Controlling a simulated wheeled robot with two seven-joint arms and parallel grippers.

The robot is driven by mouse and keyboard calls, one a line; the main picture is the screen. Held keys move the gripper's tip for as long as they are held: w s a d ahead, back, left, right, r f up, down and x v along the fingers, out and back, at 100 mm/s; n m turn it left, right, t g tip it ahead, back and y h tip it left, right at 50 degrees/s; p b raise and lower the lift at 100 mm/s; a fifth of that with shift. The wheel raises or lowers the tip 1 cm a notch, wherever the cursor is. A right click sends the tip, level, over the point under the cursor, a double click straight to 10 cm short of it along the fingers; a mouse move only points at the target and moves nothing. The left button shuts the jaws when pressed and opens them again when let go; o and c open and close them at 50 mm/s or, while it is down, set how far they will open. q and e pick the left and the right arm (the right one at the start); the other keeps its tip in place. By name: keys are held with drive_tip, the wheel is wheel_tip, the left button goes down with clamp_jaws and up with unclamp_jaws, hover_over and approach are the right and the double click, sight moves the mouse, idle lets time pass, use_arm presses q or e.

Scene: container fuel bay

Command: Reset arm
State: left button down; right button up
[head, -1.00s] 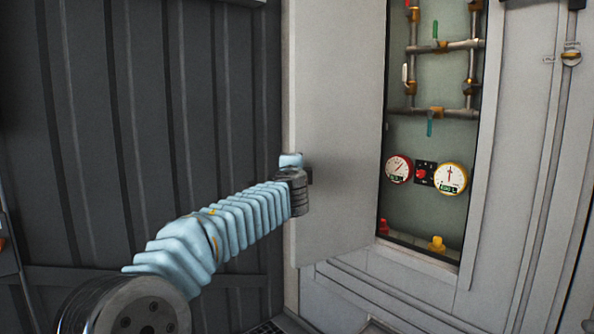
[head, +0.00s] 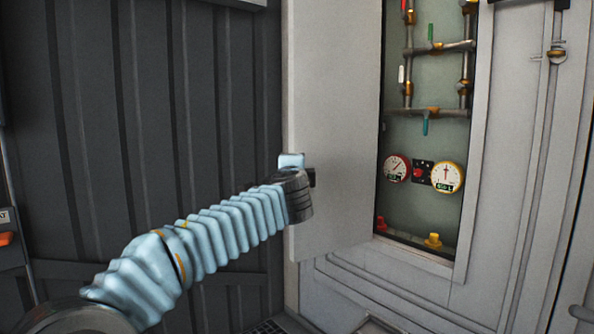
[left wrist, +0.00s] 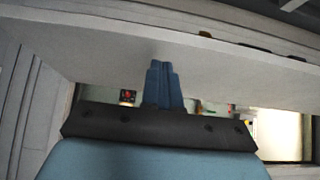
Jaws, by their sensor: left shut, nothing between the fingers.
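My left arm comes in from the lower left in the head view, with its pale blue ribbed sleeve running up to the wrist beside the open cabinet door (head: 345,110). The left gripper (left wrist: 163,68) shows in the left wrist view as two blue fingers pressed together with nothing between them. They stand in front of a pale panel; I cannot tell whether they touch it. In the head view the fingers are mostly hidden behind the wrist. My right gripper is in neither view.
The open cabinet holds pipes with coloured valve handles, a red-rimmed gauge (head: 397,168), a yellow-rimmed gauge (head: 446,177) and a red button (head: 419,172). A dark corrugated wall (head: 165,110) fills the left. A pale wall frames the cabinet on the right.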

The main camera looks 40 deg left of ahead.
use_arm(q)
drive_tip(key=shift+s+a+v, duration=0.1)
drive_tip(key=shift+a+v, duration=0.05)
drive_tip(key=shift+v, duration=0.6)
drive_tip(key=shift+s+a+v, duration=0.1)
drive_tip(key=shift+s+v, duration=0.05)
drive_tip(key=shift+v, duration=0.6)
drive_tip(key=shift+s+a+v, duration=0.1)
drive_tip(key=shift+a+v, duration=0.05)
drive_tip(key=shift+v, duration=0.65)
